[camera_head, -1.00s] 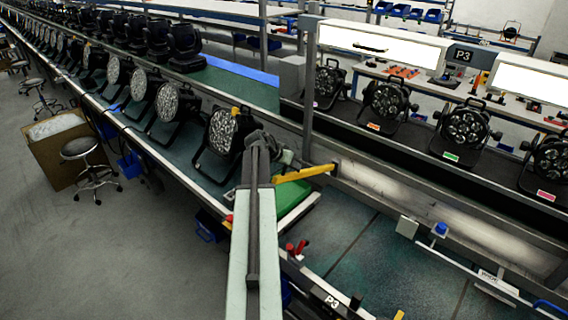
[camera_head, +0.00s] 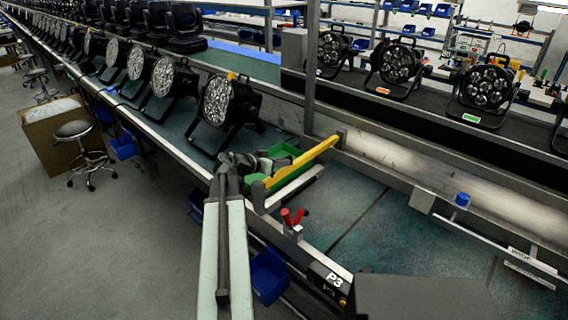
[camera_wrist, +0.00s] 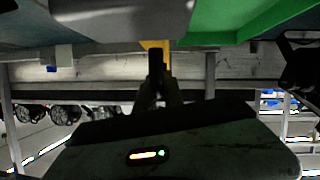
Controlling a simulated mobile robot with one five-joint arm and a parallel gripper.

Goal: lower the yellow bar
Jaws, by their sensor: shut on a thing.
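The yellow bar (camera_head: 305,160) spans the conveyor from a metal bracket at the front rail to an upright at the far rail. It lies low, roughly level with the rail tops. The fingers are shut on the bar. Most of the bar is out of the wrist view.
A par can (camera_head: 222,105) stands on the conveyor to the left. The conveyor (camera_head: 355,225) right of the bar is clear.

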